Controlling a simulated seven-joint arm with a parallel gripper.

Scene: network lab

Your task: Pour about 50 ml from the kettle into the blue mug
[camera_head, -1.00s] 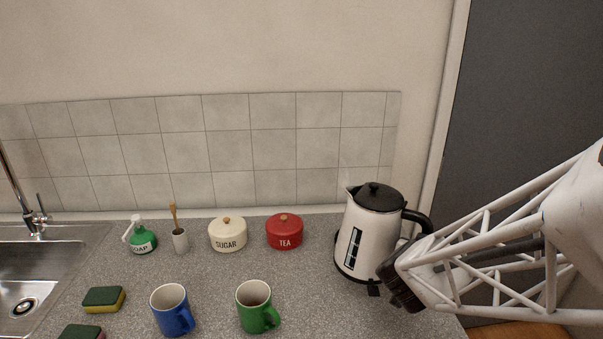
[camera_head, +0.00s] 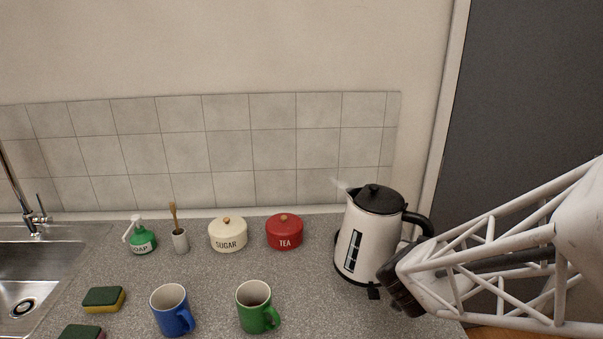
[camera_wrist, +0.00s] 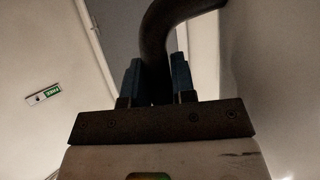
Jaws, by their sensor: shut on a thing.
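The white kettle (camera_head: 367,239) with a black lid and black handle stands upright at the right end of the counter. My gripper (camera_head: 413,249) is at its right side, at the handle. In the wrist view my gripper (camera_wrist: 158,82) has its two fingers shut on the black kettle handle (camera_wrist: 157,38). The blue mug (camera_head: 171,309) stands upright at the front, left of the green mug, with its handle to the right. The kettle spout points left, away from my arm. The contents of the kettle are hidden.
The green mug (camera_head: 256,307) stands between the blue mug and the kettle. The red tea tin (camera_head: 285,233), sugar tin (camera_head: 228,235), brush holder (camera_head: 180,241) and soap bottle (camera_head: 142,239) line the back. Sponges (camera_head: 104,299) lie left, near the sink (camera_head: 38,276).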

